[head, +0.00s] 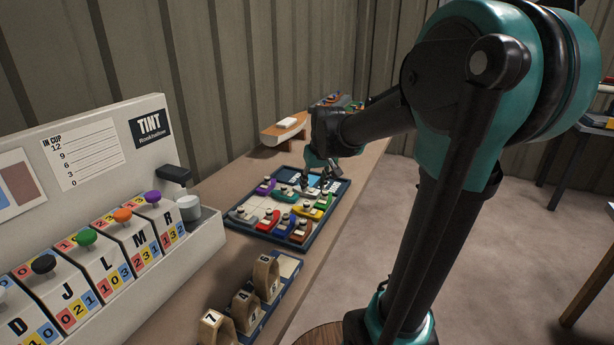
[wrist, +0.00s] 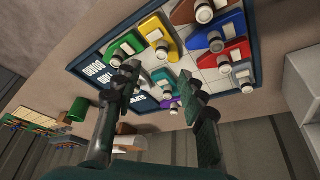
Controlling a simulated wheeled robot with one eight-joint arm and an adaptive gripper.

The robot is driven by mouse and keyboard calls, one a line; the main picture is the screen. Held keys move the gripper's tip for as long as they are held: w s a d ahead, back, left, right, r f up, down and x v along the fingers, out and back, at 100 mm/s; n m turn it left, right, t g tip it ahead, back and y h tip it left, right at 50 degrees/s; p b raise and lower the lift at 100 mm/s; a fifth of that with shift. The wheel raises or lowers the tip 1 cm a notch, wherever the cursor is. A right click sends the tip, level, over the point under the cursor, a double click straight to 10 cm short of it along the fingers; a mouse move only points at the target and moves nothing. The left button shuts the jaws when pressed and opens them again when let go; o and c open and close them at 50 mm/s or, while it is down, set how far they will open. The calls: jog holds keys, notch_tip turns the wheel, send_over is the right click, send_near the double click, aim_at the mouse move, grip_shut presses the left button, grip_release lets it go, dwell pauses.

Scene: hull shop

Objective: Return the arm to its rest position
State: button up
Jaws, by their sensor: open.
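My gripper (head: 318,182) is over the far part of a dark-framed tray (head: 262,235) on the bench, with my arm stretched out towards it. In the wrist view my gripper (wrist: 158,82) has its two fingers well apart, with nothing held between them. The tray (wrist: 256,50) shows past the fingertips, with several coloured boat-shaped pieces with round knobs on it. Among them are a yellow piece (wrist: 158,35), a red piece (wrist: 215,62) and a green piece (wrist: 125,45). Whether a fingertip touches any piece cannot be told.
A white tint dispenser (head: 100,215) with coloured knobs stands along the left wall. Numbered wooden holders (head: 215,328) sit on the bench nearer to me. A wooden stand (head: 283,131) is beyond the tray. Open floor (head: 480,240) lies right of the bench, with tables farther right.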

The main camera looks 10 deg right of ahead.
jog(key=s+d+f+m, duration=0.1)
jog(key=s+d+f, duration=0.1)
jog(key=s+f, duration=0.5)
jog(key=s+d+f+m, duration=0.1)
jog(key=s+f, duration=0.6)
jog(key=s, duration=0.8)
jog(key=shift+d+f+h, duration=0.15)
jog(key=shift+d+h, duration=0.25)
jog(key=shift+d, duration=0.4)
